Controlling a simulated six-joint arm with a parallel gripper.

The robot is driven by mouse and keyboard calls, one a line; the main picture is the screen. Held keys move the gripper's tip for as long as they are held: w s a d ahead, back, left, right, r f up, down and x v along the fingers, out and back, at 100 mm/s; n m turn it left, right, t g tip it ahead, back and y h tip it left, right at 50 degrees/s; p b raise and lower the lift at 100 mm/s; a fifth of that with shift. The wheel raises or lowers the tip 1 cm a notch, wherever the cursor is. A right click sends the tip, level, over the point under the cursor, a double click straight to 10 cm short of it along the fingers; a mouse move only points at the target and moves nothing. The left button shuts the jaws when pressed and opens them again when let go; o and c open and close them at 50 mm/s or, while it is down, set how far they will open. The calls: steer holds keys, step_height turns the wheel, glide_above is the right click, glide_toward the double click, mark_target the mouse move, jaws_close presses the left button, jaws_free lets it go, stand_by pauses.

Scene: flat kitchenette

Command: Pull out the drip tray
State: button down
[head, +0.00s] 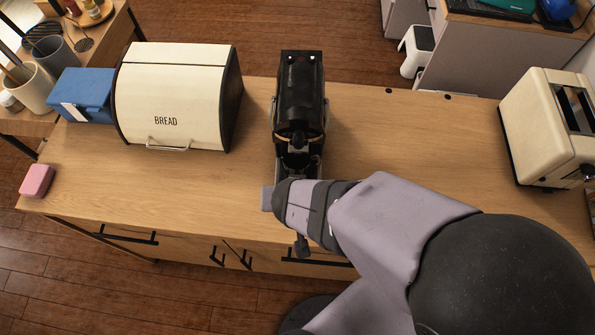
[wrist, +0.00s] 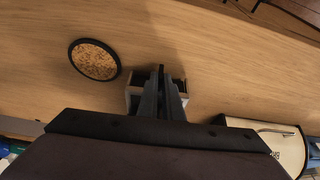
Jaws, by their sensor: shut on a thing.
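The black coffee machine (head: 299,95) stands on the wooden counter, left of my arm in the head view. My gripper (wrist: 163,78) is low at the machine's front, and its dark fingers are close together in the wrist view. They are shut on the drip tray (wrist: 133,102), whose light edges and dark inside show on both sides of the fingers. My wrist and arm hide most of the tray and the fingertips in the head view. I cannot tell how far the tray stands out from the machine.
A cream bread bin (head: 178,97) stands left of the machine, and a cream toaster (head: 548,128) at the far right. A round cork mat (wrist: 95,60) lies on the counter beside my gripper. A pink sponge (head: 37,180) lies at the front left.

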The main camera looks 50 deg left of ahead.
stand_by(0.3)
steer(key=shift+s+d+b, duration=0.15)
steer(key=shift+s+b, duration=0.05)
steer(key=shift+b, duration=0.2)
steer(key=s+d+b, duration=0.6)
steer(key=d, duration=0.1)
steer(key=shift+s+d, duration=0.35)
steer(key=shift+d, duration=0.05)
steer(key=c, duration=1.9)
jaws_free()
steer(key=shift+r, duration=0.1)
